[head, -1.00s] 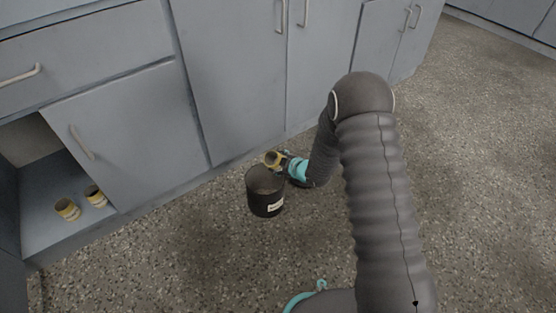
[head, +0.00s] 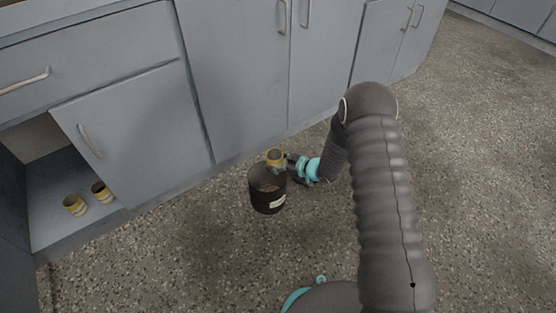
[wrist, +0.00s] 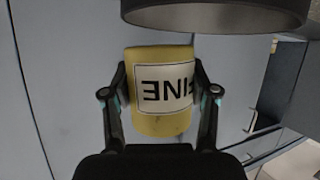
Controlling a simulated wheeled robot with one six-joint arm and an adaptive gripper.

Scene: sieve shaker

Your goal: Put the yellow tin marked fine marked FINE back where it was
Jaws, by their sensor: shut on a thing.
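The yellow tin (wrist: 160,122) has a white label reading FINE, upside down in the wrist view. My gripper (wrist: 163,95) is shut on it, one finger on each side. In the head view the tin (head: 275,156) is held near the far rim of a dark bin, and my gripper (head: 288,164) reaches it from the right. Two similar yellow tins, one (head: 74,205) and another (head: 101,192), stand on the floor of an open cabinet compartment (head: 60,225) at the left. Their markings are too small to read.
The dark bin (head: 268,198) with a white label stands close by the held tin. Its rim (wrist: 215,14) fills the top of the wrist view. Grey cabinets (head: 140,135) line the back. The speckled floor is clear in front.

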